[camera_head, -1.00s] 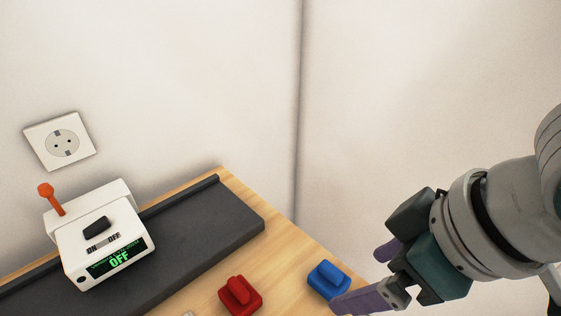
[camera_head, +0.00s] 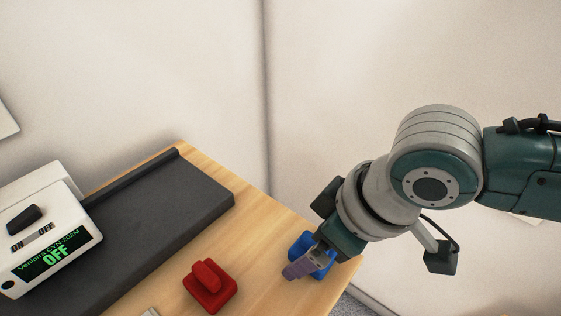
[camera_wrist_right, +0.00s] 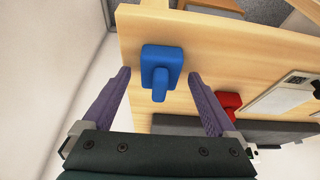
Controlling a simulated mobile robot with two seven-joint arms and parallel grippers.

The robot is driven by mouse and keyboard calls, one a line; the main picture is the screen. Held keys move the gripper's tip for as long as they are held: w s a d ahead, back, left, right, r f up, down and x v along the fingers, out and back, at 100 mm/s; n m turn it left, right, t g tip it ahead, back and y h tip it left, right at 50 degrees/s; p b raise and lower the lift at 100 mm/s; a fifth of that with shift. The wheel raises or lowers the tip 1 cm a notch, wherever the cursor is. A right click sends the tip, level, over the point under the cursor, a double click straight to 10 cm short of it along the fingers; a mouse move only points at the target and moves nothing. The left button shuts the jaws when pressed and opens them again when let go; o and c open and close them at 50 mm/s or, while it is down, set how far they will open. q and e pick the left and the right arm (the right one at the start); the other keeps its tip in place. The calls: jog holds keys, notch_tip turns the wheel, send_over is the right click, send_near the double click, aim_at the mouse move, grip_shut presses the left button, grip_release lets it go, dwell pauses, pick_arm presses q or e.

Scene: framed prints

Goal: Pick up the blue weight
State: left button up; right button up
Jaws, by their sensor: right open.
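The blue weight (camera_head: 325,262) stands near the right edge of the wooden table, partly hidden behind my right gripper (camera_head: 300,268) in the head view. In the right wrist view the blue weight (camera_wrist_right: 160,68) shows whole, a square base with a raised grip. My right gripper (camera_wrist_right: 162,85) is open, with one purple finger on each side of the weight's handle and gaps to both. I cannot tell whether the fingers reach the height of the handle. My left gripper is not in view.
A red weight (camera_head: 209,287) stands left of the blue one; it also shows in the right wrist view (camera_wrist_right: 230,103). A dark mat (camera_head: 165,232) lies along the wall side, with a white device (camera_head: 48,231) reading OFF. The table (camera_head: 270,250) ends at the right.

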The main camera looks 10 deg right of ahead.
grip_shut()
dwell(0.8)
